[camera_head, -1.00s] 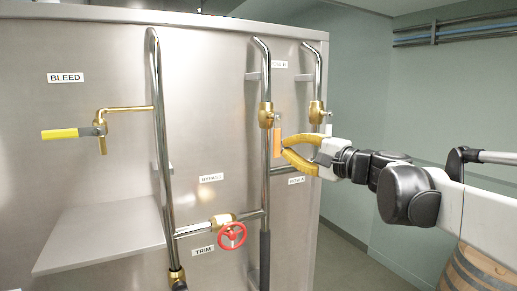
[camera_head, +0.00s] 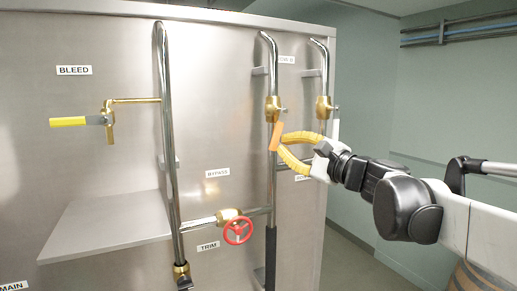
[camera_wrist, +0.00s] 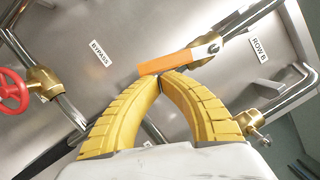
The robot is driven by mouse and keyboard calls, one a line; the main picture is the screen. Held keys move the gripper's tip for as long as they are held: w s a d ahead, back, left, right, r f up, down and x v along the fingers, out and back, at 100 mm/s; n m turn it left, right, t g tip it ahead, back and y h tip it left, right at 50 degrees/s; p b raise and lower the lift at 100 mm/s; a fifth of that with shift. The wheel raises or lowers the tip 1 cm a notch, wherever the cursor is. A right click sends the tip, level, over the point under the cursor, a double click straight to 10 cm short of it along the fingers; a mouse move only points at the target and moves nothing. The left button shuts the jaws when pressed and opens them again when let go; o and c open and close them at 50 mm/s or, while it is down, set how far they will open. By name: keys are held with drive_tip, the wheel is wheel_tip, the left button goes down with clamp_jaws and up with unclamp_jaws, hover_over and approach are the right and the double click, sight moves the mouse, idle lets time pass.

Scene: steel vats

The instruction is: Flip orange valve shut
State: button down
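The orange valve handle (camera_head: 276,136) hangs from a brass valve body (camera_head: 272,105) on the middle vertical pipe. It is tilted, its lower end swung a little left. My gripper (camera_head: 280,144) has yellow curved fingers and is at the handle's right side. In the wrist view the fingertips (camera_wrist: 160,75) meet just under the orange handle (camera_wrist: 168,63), seemingly touching its edge. The handle is not between the fingers. The fingers look shut and empty.
A second brass valve (camera_head: 324,108) is on the pipe to the right. A yellow-handled BLEED valve (camera_head: 82,121) and a steel shelf (camera_head: 110,228) are at left. A red TRIM wheel (camera_head: 238,231) is below. The right-hand pipe is close behind my fingers.

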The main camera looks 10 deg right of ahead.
drive_tip(key=a+m, duration=0.1)
drive_tip(key=a+m+t, duration=0.1)
drive_tip(key=m, duration=0.1)
drive_tip(key=shift+s+a+b, duration=0.15)
drive_tip(key=shift+s+b, duration=0.2)
drive_tip(key=shift+s, duration=0.05)
drive_tip(key=s+a+r+m+t+h, duration=0.1)
drive_tip(key=a+r+m, duration=0.4)
drive_tip(key=m, duration=0.6)
drive_tip(key=shift+s+t+h+p, duration=0.35)
drive_tip(key=shift+t+h, duration=0.25)
drive_tip(key=shift+h, duration=0.4)
drive_tip(key=shift+r, duration=0.1)
